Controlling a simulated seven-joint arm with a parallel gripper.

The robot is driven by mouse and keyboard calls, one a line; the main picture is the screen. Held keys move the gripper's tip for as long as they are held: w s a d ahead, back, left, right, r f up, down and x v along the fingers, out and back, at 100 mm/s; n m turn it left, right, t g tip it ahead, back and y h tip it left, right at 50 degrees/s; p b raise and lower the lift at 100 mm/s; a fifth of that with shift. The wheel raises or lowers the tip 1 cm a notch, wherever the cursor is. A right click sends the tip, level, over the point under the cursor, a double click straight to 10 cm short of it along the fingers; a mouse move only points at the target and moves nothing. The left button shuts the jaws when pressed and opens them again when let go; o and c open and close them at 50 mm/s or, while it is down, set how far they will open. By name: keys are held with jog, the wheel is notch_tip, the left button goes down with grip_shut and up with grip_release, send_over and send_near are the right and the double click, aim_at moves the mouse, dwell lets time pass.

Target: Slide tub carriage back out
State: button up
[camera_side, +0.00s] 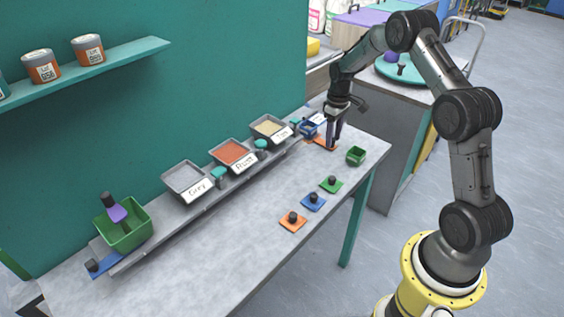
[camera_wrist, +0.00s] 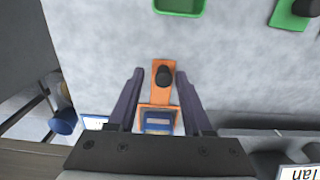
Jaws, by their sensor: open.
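An orange carriage (camera_wrist: 162,95) with a black knob (camera_wrist: 163,76) lies at the right end of the table. In the side view its orange plate (camera_side: 320,141) is partly hidden by my gripper (camera_side: 333,143). A small blue tub (camera_side: 309,129) is at its wall-side end; in the wrist view, blue (camera_wrist: 157,122) shows inside the orange frame. My gripper (camera_wrist: 159,74) is open and low, pointing down, with one finger on each side of the knob and plate. I cannot tell whether the fingers touch them.
Labelled trays of grey (camera_side: 184,177), rust (camera_side: 231,151) and tan powder (camera_side: 269,126) line the wall. A green tub (camera_side: 124,228) with a purple-handled tool stands far left by a blue knobbed plate (camera_side: 103,264). A small green tub (camera_side: 356,156) and knobbed plates (camera_side: 313,203) lie in front.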

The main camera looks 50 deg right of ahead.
jog(key=shift+r, duration=0.1)
jog(key=shift+r, duration=3.65)
